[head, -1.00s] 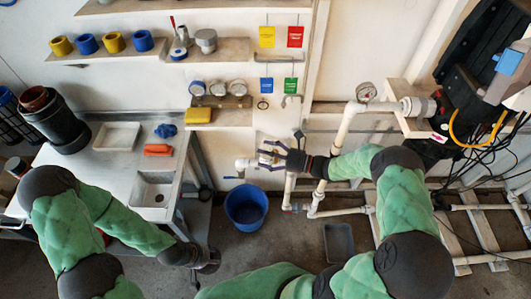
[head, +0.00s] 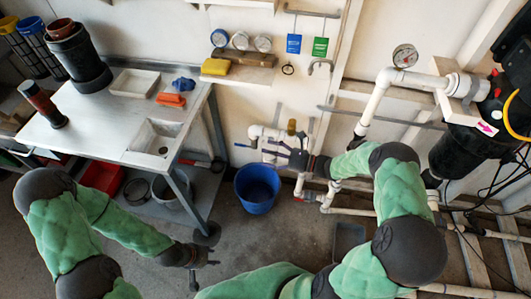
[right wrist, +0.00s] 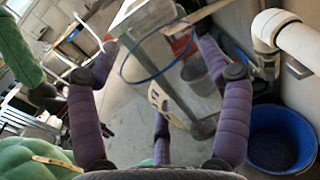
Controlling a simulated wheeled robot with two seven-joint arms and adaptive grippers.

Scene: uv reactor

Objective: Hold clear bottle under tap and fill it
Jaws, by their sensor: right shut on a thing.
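My right gripper (head: 272,151) is beside the white pipework, above the blue bucket. In the right wrist view its purple fingers (right wrist: 157,40) are spread around a see-through thing, which I take for the clear bottle. Only its thin blue ring (right wrist: 133,79) shows plainly; its body and fill level cannot be made out. The white tap spout (head: 254,133) bends down just above and left of the fingers; it also shows in the right wrist view (right wrist: 266,62), right of the fingers. I see no water running. My left gripper (head: 200,262) is low over the floor, its jaws unclear.
The blue bucket (head: 257,188) stands on the floor below the spout. A metal sink table (head: 105,115) is at left. White pipes (head: 372,105) run up the wall at right of my right gripper.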

